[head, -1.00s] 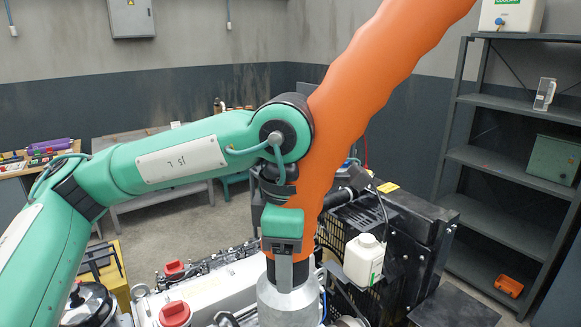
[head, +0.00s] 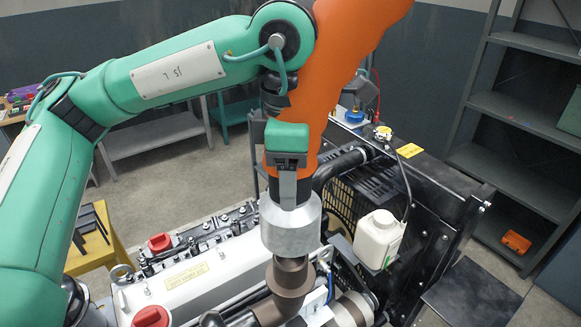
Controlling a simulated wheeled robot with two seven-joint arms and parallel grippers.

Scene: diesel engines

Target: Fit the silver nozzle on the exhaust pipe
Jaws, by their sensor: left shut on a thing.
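The silver nozzle (head: 291,226) is a wide metal cuff at the lower end of a thick orange hose (head: 335,70). My left gripper (head: 288,186) is shut on the nozzle at its narrow dark upper neck and holds it about upright, mouth down. The brown exhaust pipe (head: 291,278) rises from the engine directly below the nozzle in the picture. The nozzle's lower rim hides the pipe's top, so I cannot tell whether the two touch or overlap. My right gripper is out of view.
The engine's silver cover (head: 200,277) with red caps (head: 151,317) lies left of the pipe. A white bottle (head: 379,239) and the black radiator frame (head: 440,215) stand close on the right. A grey shelf (head: 515,180) is at the back right.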

